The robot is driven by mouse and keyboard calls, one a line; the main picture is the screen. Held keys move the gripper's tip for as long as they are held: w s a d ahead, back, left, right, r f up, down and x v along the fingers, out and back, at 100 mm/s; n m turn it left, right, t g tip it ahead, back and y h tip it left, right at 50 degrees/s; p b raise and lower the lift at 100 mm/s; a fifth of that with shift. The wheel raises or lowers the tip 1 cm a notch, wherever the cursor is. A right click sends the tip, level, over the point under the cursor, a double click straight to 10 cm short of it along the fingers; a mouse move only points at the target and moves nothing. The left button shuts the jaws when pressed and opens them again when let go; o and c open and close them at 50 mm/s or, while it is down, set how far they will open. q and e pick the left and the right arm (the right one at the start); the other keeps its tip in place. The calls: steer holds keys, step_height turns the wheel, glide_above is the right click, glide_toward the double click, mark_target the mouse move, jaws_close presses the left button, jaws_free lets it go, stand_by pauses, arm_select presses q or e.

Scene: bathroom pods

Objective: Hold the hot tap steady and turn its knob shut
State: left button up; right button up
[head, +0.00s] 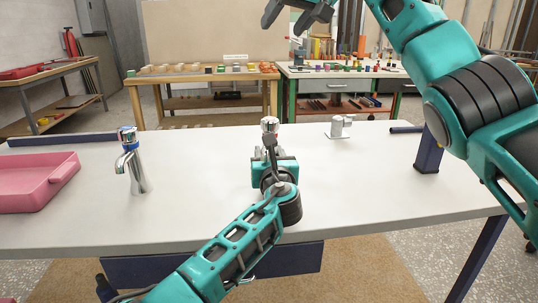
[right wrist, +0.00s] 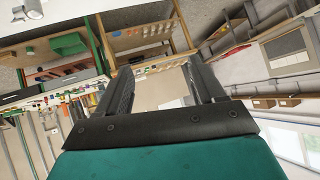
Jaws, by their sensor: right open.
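The hot tap (head: 270,125), chrome with a red-marked knob, stands near the middle of the white table in the head view. My left gripper (head: 269,150) is right in front of its body, below the knob. The gripper and wrist hide most of the tap, and I cannot tell whether the fingers touch it or are closed. My right gripper (head: 300,12) is raised high at the top of the head view, away from the tap. It is open and empty; its spread fingers also show in the right wrist view (right wrist: 160,88).
A chrome tap with a blue knob (head: 136,170) stands at the left, beside a pink tray (head: 38,183). A small chrome fitting (head: 341,127) sits right of the hot tap. The white table top (head: 375,180) is clear at the right. Workbenches (head: 200,85) stand behind.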

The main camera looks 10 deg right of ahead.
mark_target(271, 119)
steer(key=a+f+g, duration=0.1)
steer(key=f, duration=0.2)
steer(key=s+a+f+n+g+h, duration=0.1)
steer(key=f+g, duration=0.1)
steer(key=f, duration=0.2)
steer(key=s+a+f+n+g+h, duration=0.1)
steer(key=f, duration=0.3)
steer(key=shift+s+a+f, duration=0.1)
steer(key=shift+a+f, duration=0.05)
steer(key=shift+a, duration=0.1)
steer(key=shift+f, duration=4.55)
steer(key=shift+c, duration=0.5)
